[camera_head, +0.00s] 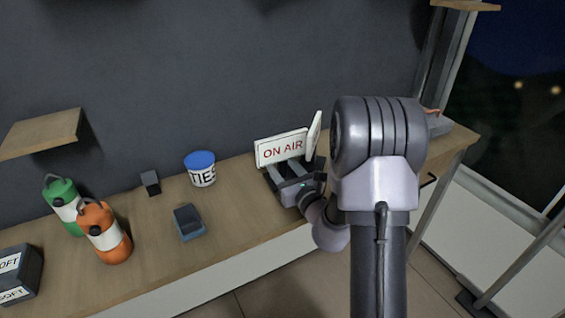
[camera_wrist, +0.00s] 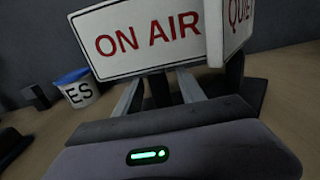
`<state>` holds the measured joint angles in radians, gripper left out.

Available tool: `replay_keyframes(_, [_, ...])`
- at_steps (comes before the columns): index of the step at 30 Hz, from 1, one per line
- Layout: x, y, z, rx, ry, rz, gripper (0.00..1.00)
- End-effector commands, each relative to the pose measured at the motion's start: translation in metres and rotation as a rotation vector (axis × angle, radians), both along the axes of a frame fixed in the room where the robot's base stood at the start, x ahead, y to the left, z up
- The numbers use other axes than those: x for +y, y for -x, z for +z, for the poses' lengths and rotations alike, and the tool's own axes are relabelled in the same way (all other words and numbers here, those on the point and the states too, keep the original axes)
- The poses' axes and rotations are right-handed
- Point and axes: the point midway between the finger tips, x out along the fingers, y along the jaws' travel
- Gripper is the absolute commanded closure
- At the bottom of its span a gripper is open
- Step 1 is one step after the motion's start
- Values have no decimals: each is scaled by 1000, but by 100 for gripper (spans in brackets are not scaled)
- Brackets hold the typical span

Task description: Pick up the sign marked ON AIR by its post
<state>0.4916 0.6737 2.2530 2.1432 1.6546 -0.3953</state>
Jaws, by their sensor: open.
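The ON AIR sign (camera_head: 280,149) is a white board with red letters, standing upright on the wooden counter near the wall. It fills the upper middle of the wrist view (camera_wrist: 146,38). Its dark post (camera_wrist: 160,91) shows below the board, between my two fingers. My gripper (camera_head: 284,168) is low at the front of the sign, with its fingers open on either side of the post; in the wrist view the fingers (camera_wrist: 160,82) reach under the board. A gap shows beside the post, and the fingertips are partly hidden behind the board.
A QUIET sign (camera_wrist: 238,24) stands close on the right, angled, and shows edge-on in the head view (camera_head: 314,136). A TIES tub (camera_head: 201,170) with a blue lid stands to the left. Further left are a dark block (camera_head: 151,183), an orange bottle (camera_head: 104,233) and a green bottle (camera_head: 64,205).

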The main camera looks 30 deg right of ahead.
Motion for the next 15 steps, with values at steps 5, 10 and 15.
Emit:
replay_keyframes(5, [1, -28, -1, 0, 0, 2, 53])
replay_keyframes(10, [0, -30, -1, 1, 0, 0, 53])
replay_keyframes(15, [0, -30, -1, 1, 0, 0, 76])
